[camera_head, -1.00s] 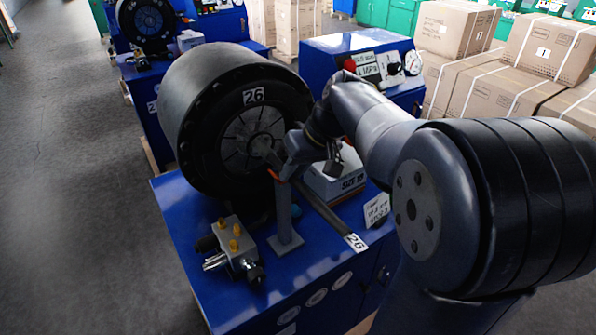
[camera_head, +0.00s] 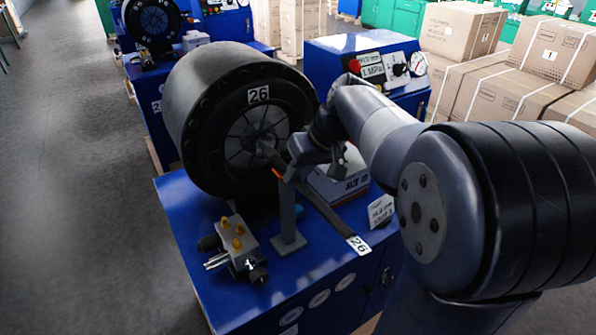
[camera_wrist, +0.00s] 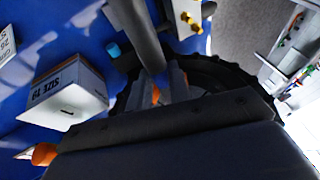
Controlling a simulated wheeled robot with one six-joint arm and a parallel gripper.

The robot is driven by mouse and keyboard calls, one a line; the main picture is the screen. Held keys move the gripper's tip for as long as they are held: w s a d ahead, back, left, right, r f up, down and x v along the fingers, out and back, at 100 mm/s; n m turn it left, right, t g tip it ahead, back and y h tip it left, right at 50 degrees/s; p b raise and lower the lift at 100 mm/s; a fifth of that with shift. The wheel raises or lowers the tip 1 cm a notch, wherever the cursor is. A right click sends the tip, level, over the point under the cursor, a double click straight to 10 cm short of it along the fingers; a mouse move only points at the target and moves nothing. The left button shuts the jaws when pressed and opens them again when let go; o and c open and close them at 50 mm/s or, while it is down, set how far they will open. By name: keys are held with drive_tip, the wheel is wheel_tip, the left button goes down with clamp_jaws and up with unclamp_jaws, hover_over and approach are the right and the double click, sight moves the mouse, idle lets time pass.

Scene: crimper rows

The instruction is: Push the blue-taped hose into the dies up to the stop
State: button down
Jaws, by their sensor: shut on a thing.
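The black round crimper head (camera_head: 215,75) carries a "26" label. Its grey dies (camera_head: 246,138) form a ring around a dark centre. My gripper (camera_head: 283,168) is shut on the dark hose (camera_head: 325,208) in front of the dies. The hose slants down to the right, with a "26" tag (camera_head: 357,244) at its lower end. Its upper end (camera_head: 265,150) overlaps the die opening; how deep it sits cannot be told. Blue tape is not clear on the hose in the head view. In the wrist view a small blue piece (camera_wrist: 113,50) shows beside a grey bar.
A grey post (camera_head: 288,220) stands on the blue bench (camera_head: 185,215) below my gripper. A brass-fitted valve block (camera_head: 238,247) lies to the left. A "SIZE" box (camera_head: 340,185) is close on the right, also in the wrist view (camera_wrist: 65,95). A gauge panel (camera_head: 375,68) stands behind.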

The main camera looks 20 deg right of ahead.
unclamp_jaws()
idle(1.0)
drive_tip(key=shift+r, duration=0.1)
drive_tip(key=p+v, duration=0.4)
drive_tip(key=v, duration=0.3)
idle(0.9)
drive_tip(key=shift+c, duration=0.3)
